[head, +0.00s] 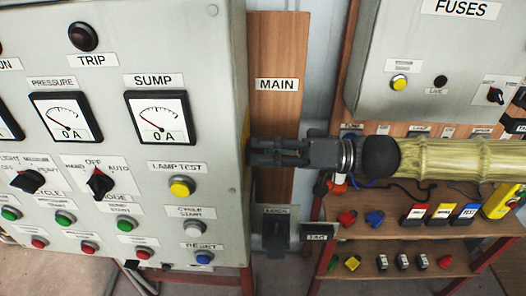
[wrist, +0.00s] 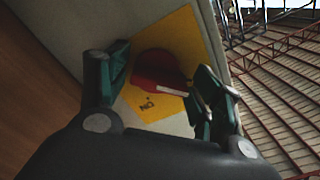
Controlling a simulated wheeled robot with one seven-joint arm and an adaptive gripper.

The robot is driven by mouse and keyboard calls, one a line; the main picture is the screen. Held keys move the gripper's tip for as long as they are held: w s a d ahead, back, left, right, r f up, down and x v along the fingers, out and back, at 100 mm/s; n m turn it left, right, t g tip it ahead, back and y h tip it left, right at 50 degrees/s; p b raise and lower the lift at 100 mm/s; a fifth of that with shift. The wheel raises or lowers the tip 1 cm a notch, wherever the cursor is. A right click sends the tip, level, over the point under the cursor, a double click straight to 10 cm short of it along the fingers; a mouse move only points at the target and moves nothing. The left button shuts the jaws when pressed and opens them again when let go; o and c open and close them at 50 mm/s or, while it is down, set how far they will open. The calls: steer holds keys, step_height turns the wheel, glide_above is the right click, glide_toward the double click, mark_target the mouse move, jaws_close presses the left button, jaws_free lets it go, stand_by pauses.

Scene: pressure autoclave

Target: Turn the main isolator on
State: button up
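The main isolator is a round red knob (wrist: 153,68) on a yellow plate (wrist: 188,32), seen in the wrist view on the cabinet's side face. A white mark on the knob points right in that picture; the word ON is printed on the plate below the knob, away from the mark. In the head view only a thin yellow edge of the plate (head: 246,128) shows; the knob is hidden. My gripper (head: 254,151) reaches in from the right to the cabinet's right side. Its fingers are apart, one on each side of the knob; firm contact cannot be seen.
The grey control cabinet (head: 213,60) with meters and buttons fills the left. A wooden board with a MAIN label (head: 276,85) stands behind my gripper. A fuses box (head: 440,50) and shelves with coloured locks and tags (head: 390,220) are at right.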

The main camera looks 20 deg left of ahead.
steer(key=c, duration=0.6)
steer(key=shift+m+b, duration=0.3)
steer(key=shift+m, duration=0.1)
steer(key=m+b, duration=0.1)
steer(key=m, duration=0.5)
steer(key=shift+w+r+m+b, duration=0.1)
steer(key=shift+m+b, duration=0.2)
steer(key=shift+b, duration=0.1)
steer(key=m+p, duration=0.1)
steer(key=m, duration=0.4)
steer(key=shift+w+r, duration=0.1)
steer(key=shift+r, duration=0.05)
steer(key=m+p, duration=0.2)
steer(key=m, duration=0.3)
steer(key=shift+w, duration=0.1)
steer(key=shift+m, duration=0.4)
